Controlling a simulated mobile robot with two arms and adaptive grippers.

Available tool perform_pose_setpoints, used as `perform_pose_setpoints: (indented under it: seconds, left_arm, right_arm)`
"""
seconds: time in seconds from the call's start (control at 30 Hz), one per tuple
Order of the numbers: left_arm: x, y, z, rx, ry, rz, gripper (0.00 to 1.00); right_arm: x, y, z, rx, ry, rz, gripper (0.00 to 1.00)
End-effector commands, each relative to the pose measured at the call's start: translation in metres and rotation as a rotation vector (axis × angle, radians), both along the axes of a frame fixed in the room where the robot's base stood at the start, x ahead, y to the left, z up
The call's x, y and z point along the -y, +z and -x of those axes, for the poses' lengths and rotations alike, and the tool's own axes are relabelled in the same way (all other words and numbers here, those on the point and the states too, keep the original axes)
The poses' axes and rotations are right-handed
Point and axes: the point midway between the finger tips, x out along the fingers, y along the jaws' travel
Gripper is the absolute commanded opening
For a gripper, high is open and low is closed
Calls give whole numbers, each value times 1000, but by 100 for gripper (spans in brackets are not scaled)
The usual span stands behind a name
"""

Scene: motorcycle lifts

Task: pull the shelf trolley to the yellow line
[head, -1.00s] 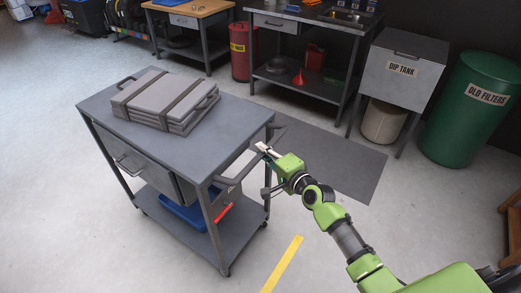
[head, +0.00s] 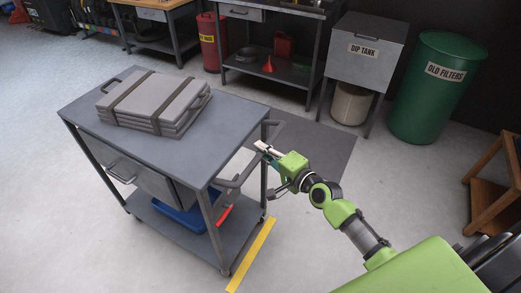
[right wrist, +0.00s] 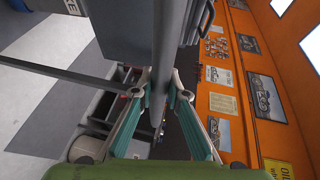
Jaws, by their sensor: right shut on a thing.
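The grey shelf trolley (head: 185,135) stands in the middle left of the head view, with strapped grey panels (head: 152,102) on its top and a blue bin (head: 178,216) on its lower shelf. My right gripper (head: 265,150) is at the trolley's right end and is shut on its handle bar. In the right wrist view the fingers (right wrist: 159,88) close around the handle bar (right wrist: 168,50). The yellow line (head: 252,254) lies on the floor right beside the trolley's near right leg. My left gripper is not in view.
A dark mat (head: 318,142) lies on the floor behind the gripper. The dip tank (head: 362,70) and green old-filters barrel (head: 437,95) stand at the back right. A wooden stand (head: 490,185) is at the right edge. Floor at the front left is clear.

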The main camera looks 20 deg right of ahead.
Motion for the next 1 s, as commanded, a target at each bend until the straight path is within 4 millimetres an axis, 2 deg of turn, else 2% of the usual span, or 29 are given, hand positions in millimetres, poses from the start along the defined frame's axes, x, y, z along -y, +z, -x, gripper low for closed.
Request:
perform_pose_setpoints:
  seconds: [0.3,0.33,0.4,0.77,0.87,1.0]
  left_arm:
    - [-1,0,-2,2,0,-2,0]
    - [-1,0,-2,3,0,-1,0]
    - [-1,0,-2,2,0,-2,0]
    - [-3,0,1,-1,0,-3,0]
    - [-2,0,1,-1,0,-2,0]
    - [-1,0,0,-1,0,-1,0]
  right_arm:
    - [2,-5,2,-10,-1,4,0]
    - [2,-5,2,-10,-1,4,19]
    - [2,-5,2,-10,-1,4,32]
    - [2,-2,3,-5,0,2,32]
    - [4,-1,11,-6,-1,2,32]
    - [10,2,33,-8,0,4,32]
